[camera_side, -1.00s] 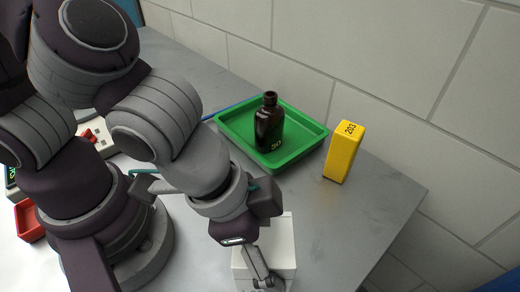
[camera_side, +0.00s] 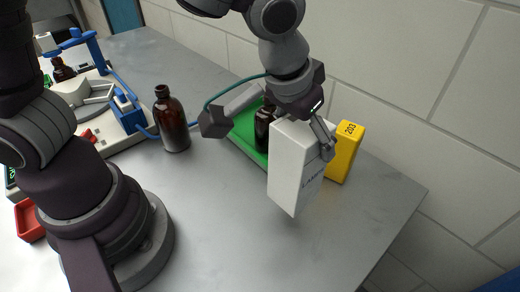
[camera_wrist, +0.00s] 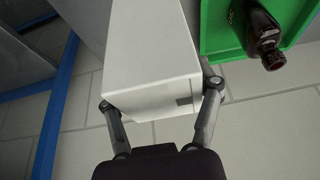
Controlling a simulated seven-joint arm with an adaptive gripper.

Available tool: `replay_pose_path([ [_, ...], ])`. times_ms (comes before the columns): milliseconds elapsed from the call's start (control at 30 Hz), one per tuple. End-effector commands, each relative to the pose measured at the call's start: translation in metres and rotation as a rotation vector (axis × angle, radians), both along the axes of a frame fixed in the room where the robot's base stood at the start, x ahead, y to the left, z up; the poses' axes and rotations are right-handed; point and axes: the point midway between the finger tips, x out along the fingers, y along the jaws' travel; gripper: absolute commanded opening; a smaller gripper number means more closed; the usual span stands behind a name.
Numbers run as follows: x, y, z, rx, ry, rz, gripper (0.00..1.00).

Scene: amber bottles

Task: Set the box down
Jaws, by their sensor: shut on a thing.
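A white box (camera_side: 296,172) with dark lettering on one side is held in my gripper (camera_side: 302,130). The box is tilted and appears to hang above the grey table, in front of the green tray and the yellow block in the side view. In the wrist view my gripper (camera_wrist: 163,98) has one finger on each side of the white box (camera_wrist: 150,45). The box's far end runs out of the top of that view.
A brown bottle stands in the green tray (camera_side: 247,145), partly hidden by my gripper. A yellow block (camera_side: 347,152) marked 203 stands right of the box. Another brown bottle (camera_side: 171,122) stands left. The table's front middle (camera_side: 225,225) is clear.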

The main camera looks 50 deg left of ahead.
Motion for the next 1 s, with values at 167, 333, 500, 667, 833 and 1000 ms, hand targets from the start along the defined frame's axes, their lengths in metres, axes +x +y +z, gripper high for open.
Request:
replay_pose_path([
  [167, -0.001, 0.0, -0.036, 0.005, 0.005, -0.004, 0.24],
  [333, -0.001, -0.001, -0.051, 0.0, 0.001, -0.004, 0.24],
  [500, -0.001, -0.001, -0.05, -0.002, 0.0, -0.006, 0.24],
  [667, -0.001, -0.001, -0.053, -0.002, -0.001, -0.006, 0.7],
  [833, 0.0, -0.001, -0.052, -0.002, -0.001, -0.006, 0.91],
  [1000, 0.0, -0.001, -0.052, -0.002, -0.001, -0.006, 0.91],
])
